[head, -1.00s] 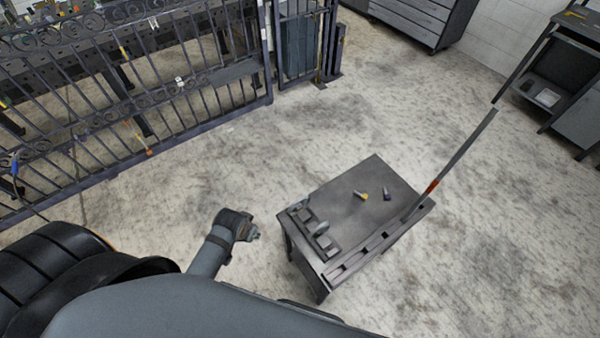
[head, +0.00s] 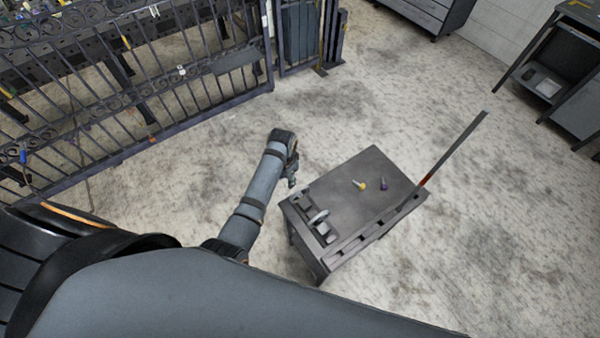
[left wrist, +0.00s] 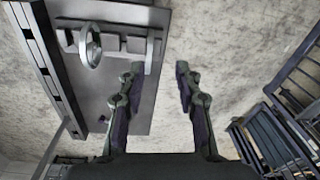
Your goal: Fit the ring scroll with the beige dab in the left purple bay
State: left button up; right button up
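A grey ring scroll (head: 318,216) stands upright in a dark holder (head: 327,232) on the small table; the ring also shows in the left wrist view (left wrist: 90,46). No beige dab can be made out on it. My left gripper (head: 292,182) is beside the table's left edge in the head view. In the left wrist view its fingers (left wrist: 158,80) are apart with nothing between them, and the ring is to their upper left. The dark scrolled gate (head: 140,75) stands at the upper left; I cannot tell which part is the left purple bay. My right gripper is not in view.
The small table (head: 360,160) also carries a yellow-tipped piece (head: 359,185) and a dark purple piece (head: 384,183). A long bar (head: 455,147) with an orange band rises from its right edge. Shelving (head: 555,60) stands at the far right. Open floor lies between gate and table.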

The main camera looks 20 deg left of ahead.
aim_at(300, 189)
pick_arm(q)
jog(key=w+d+f+b, duration=0.1)
jog(key=f+b, duration=0.1)
jog(key=b, duration=0.1)
jog(key=w+d+f+m+b, duration=0.1)
jog(key=f+b, duration=0.2)
jog(key=w+d+f+m+b, duration=0.1)
jog(key=f+b, duration=0.2)
jog(key=shift+w+d+f+g, duration=0.1)
jog(key=shift+w+d+g, duration=0.1)
jog(key=shift+d+g, duration=0.2)
jog(key=shift+f+b, duration=1.05)
jog(key=shift+f, duration=1.1)
grip_shut()
jog(key=shift+r, duration=0.2)
